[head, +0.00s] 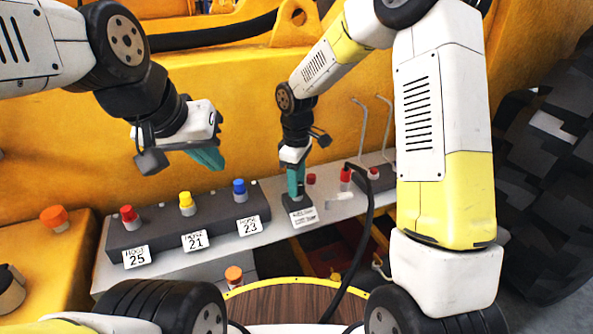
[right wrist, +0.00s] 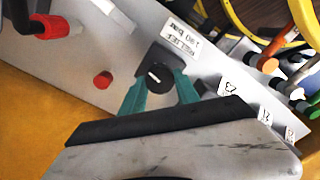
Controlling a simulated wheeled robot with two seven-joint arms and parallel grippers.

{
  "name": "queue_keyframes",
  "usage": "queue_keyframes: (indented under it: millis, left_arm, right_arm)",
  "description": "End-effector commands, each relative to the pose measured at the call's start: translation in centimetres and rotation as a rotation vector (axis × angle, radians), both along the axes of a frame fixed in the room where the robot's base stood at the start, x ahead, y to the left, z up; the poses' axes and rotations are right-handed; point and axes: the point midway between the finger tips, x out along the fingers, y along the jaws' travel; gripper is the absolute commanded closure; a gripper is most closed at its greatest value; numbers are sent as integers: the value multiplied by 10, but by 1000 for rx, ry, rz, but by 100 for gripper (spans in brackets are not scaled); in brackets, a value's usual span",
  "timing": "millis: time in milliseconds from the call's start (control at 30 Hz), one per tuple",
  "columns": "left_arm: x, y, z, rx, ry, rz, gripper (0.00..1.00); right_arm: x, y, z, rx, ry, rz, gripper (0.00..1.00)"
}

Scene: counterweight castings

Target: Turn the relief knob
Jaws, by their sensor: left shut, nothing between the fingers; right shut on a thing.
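The relief knob (right wrist: 158,75) is black with a light mark on its face, on a dark square base, in the right wrist view. A white label (right wrist: 181,36) beside it reads "RELIEF" and a bar figure; it also shows in the head view (head: 303,217). My right gripper (right wrist: 161,86) has its teal fingers on either side of the knob, shut on it. In the head view the right gripper (head: 296,192) points down at the base, and its fingers hide most of the knob. My left gripper (head: 212,163) is shut and empty, above the hose block.
A dark hose block (head: 160,233) carries red, yellow and blue caps, with labels 25, 21 and 23. A red button (head: 311,179) and a red-ended black hose (head: 346,175) stand right of the knob. An orange knob (head: 54,216) is at far left. The yellow machine wall is behind.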

Motion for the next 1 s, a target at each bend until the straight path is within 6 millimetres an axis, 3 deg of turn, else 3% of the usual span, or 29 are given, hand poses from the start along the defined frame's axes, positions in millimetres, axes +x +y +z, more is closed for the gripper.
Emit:
queue_keyframes:
  millis: [533, 567, 633, 667, 1000]
  left_arm:
    - [0, 0, 0, 0, 0, 0, 100]
    - [0, 0, 0, 0, 0, 0, 100]
    - [0, 0, 0, 0, 0, 0, 100]
    - [0, 0, 0, 0, 0, 0, 100]
    - [0, 0, 0, 0, 0, 0, 100]
  right_arm:
    - [1, 0, 1, 0, -2, 25, 100]
    - [1, 0, 1, 0, -2, 25, 59]
    - [1, 0, 0, 0, -2, 25, 45]
    - [1, 0, 0, 0, -2, 25, 41]
    - [0, 0, 3, 1, -1, 24, 41]
